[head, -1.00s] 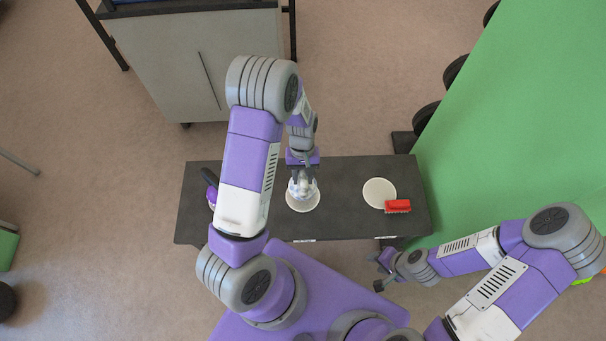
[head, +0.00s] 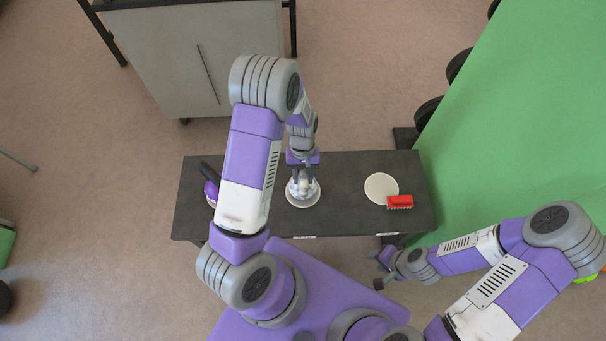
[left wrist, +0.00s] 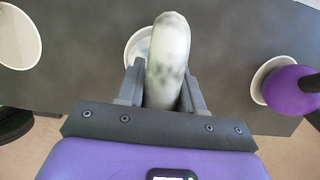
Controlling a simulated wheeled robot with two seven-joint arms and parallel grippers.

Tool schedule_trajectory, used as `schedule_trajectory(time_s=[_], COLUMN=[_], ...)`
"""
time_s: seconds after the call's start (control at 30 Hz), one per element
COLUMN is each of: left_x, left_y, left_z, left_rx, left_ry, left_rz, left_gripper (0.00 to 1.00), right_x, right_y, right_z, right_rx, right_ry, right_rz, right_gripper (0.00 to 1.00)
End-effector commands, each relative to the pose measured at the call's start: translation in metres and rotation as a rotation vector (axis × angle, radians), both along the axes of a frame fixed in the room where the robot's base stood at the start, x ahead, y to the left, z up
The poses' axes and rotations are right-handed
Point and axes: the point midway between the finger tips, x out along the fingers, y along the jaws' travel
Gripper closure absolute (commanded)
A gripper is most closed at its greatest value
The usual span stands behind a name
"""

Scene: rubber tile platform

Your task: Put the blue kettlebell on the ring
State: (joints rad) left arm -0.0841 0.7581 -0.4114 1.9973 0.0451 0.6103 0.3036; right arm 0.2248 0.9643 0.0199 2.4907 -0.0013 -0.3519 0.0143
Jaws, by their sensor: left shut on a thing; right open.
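My left gripper (head: 304,176) is shut on a pale, grey-marbled kettlebell (head: 301,188), with no clear blue on it. In the left wrist view the kettlebell's rounded handle (left wrist: 168,58) stands between the fingers. It is over the middle pale ring (head: 305,205); I cannot tell whether it touches it. The ring's edge also shows behind the kettlebell in the left wrist view (left wrist: 131,50). My right gripper (head: 381,270) is open and empty, in front of the table's right part.
A purple kettlebell (head: 210,189) with a black handle is at the dark table's (head: 345,215) left, at another pale ring (left wrist: 257,82). A third pale ring (head: 380,186) lies right, with a red brush (head: 400,202) at its front edge. A green panel (head: 520,130) stands right.

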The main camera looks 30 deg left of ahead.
Motion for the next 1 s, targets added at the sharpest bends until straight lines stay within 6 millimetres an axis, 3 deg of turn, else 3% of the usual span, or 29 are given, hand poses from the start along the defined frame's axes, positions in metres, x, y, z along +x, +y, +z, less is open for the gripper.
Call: schedule_trajectory(time_s=[0.47,0.5,0.67,0.7,1.0], left_x=[0.0021,0.0022,0.0015,0.0012,-0.0013], left_y=[-0.0004,-0.0004,-0.0004,-0.0003,0.0003], left_z=[-0.0040,-0.0042,-0.0047,-0.0049,-0.0063], left_rx=[-0.001,-0.001,0.000,-0.001,0.001], left_ry=[-0.006,-0.006,-0.004,-0.003,0.003], left_rz=[0.000,0.000,0.000,0.000,0.000], left_gripper=[1.00,0.62,0.37,0.33,0.33], right_x=[0.0000,0.0000,0.0000,0.0000,-0.0001], right_y=[0.0000,0.0000,-0.0001,0.0000,0.0000], right_z=[-0.0025,-0.0025,-0.0024,-0.0025,-0.0013], right_rx=[0.000,0.000,0.000,0.000,0.000], right_ry=[0.000,0.000,0.000,0.000,0.000], right_rz=[0.000,0.000,0.000,0.000,0.000], right_gripper=[0.57,0.57,0.57,0.57,0.57])
